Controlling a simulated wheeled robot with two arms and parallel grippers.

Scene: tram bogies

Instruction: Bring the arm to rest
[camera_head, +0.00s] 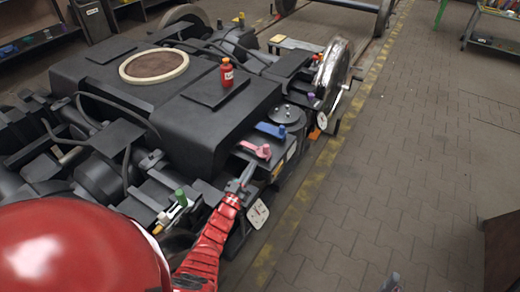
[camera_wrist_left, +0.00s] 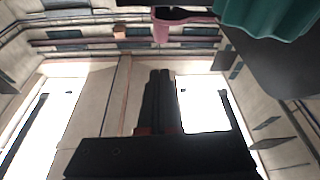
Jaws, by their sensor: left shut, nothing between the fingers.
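My left arm, red, comes in from the lower left of the head view. Its left gripper (camera_head: 247,172) is over the near side of the dark bogie (camera_head: 215,110), close to a pink clamp-like part (camera_head: 256,150). In the left wrist view the two dark fingers (camera_wrist_left: 160,75) lie together with nothing held. I cannot tell whether the fingertips touch the bogie. A small grey piece shows at the bottom edge of the head view; it may be my right gripper (camera_head: 391,282), but too little shows to tell its state.
A red bottle (camera_head: 227,74) and a ring-rimmed round plate (camera_head: 154,66) are on top of the bogie. A blue part (camera_head: 270,130) and a green-capped item (camera_head: 181,198) are along its near side. A wheel (camera_head: 331,75) stands at its far end. The paved floor (camera_head: 420,150) at right is clear.

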